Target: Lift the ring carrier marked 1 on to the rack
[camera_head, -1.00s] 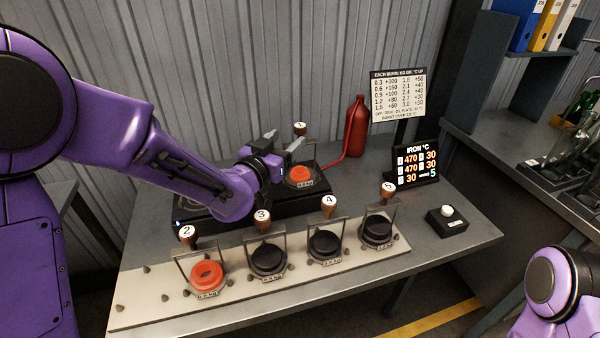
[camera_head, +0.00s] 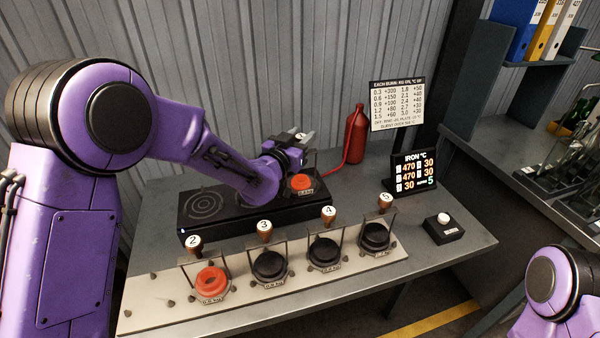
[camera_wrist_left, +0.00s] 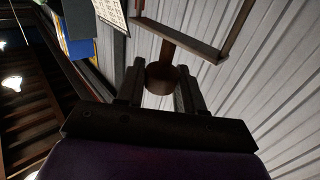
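The ring carrier marked 1 (camera_head: 301,183) holds a glowing red ring and stands at the right end of the black hot plate (camera_head: 250,217). Its number 1 knob (camera_head: 300,134) shows at my left gripper (camera_head: 299,143), which partly hides the carrier's frame. In the left wrist view the brown knob (camera_wrist_left: 162,78) sits between the two fingers of my left gripper (camera_wrist_left: 160,86). I cannot tell whether the fingers press on it. The pale rack (camera_head: 150,316) along the table's front holds carriers 2 (camera_head: 211,281), 3 (camera_head: 269,266), 4 (camera_head: 323,252) and 5 (camera_head: 375,237).
The rack's left end is bare apart from small pegs. A red bottle (camera_head: 356,138) with a hose stands behind the plate. A temperature display (camera_head: 413,171) and a button box (camera_head: 443,228) are at the right. The plate's left burner (camera_head: 205,204) is empty.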

